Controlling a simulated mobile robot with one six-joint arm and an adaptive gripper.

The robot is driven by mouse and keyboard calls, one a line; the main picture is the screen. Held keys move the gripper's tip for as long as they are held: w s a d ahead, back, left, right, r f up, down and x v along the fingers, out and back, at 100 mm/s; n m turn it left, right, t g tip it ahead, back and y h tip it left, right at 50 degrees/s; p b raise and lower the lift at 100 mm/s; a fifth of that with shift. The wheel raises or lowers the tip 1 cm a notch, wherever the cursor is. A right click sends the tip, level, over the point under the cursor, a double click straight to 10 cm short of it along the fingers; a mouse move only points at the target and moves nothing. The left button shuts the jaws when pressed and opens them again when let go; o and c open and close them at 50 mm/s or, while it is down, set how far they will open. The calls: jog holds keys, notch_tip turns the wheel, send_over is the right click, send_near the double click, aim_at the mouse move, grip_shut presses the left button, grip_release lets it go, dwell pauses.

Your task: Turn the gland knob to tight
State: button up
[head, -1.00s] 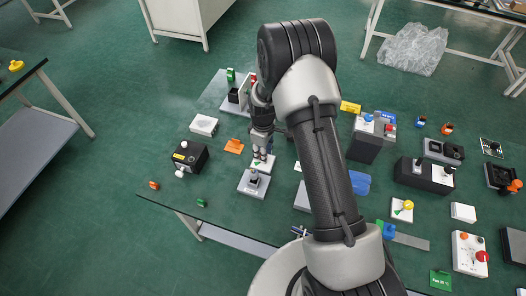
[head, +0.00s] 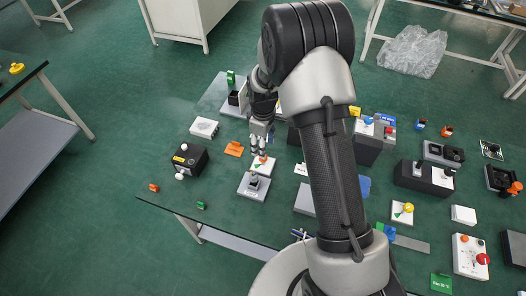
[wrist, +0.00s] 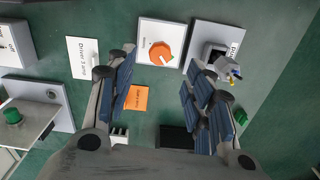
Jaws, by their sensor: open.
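An orange round knob with a pale pointer (wrist: 164,52) sits on a white plate (wrist: 146,29) with small print too small to read. I take it as the gland knob. It also shows in the head view as a small orange spot on the white plate (head: 262,166). My gripper (head: 258,150) is just above and behind it, pointing down. In the wrist view my gripper (wrist: 162,60) is open, with the knob framed between its fingertips and nothing held. The height gap to the knob is hard to tell.
A white label plate (wrist: 82,58) and an orange tag (wrist: 136,98) lie nearby. A black box (head: 190,158) stands to the left. Several devices crowd the right of the table.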

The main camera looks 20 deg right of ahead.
notch_tip(320, 180, up, 6)
jog(key=shift+f, duration=0.2)
dwell(0.5)
